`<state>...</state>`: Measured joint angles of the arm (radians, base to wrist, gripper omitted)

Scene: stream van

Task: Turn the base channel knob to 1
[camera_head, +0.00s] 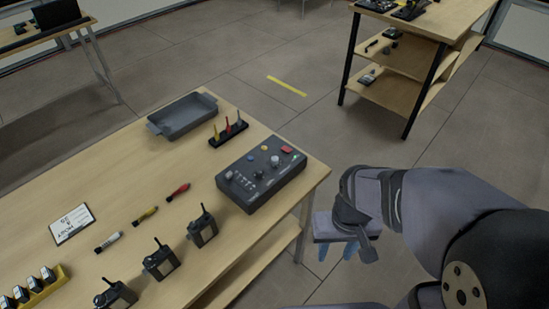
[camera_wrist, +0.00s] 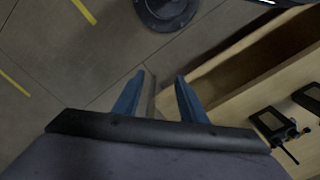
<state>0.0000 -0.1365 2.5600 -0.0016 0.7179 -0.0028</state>
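A dark grey control box (camera_head: 285,180) sits near the right end of the wooden table. Its top carries a pale round knob (camera_head: 274,161), a blue button (camera_head: 250,157), a red button (camera_head: 286,149) and several small sliders and dark knobs. I cannot read any labels or settings, nor tell which one is the base channel knob. My gripper (camera_head: 338,250) hangs beyond the table's right edge, apart from the box. In the wrist view its blue fingers (camera_wrist: 159,85) are spread with nothing between them. The control box does not show in the wrist view.
Several black radios (camera_head: 202,230) stand along the table's near edge. A grey tray (camera_head: 183,116) and a black holder with coloured sticks (camera_head: 229,133) lie behind the box. Markers (camera_head: 145,216) and a white card (camera_head: 72,224) lie to the left. A shelf unit (camera_head: 410,55) stands across the floor.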

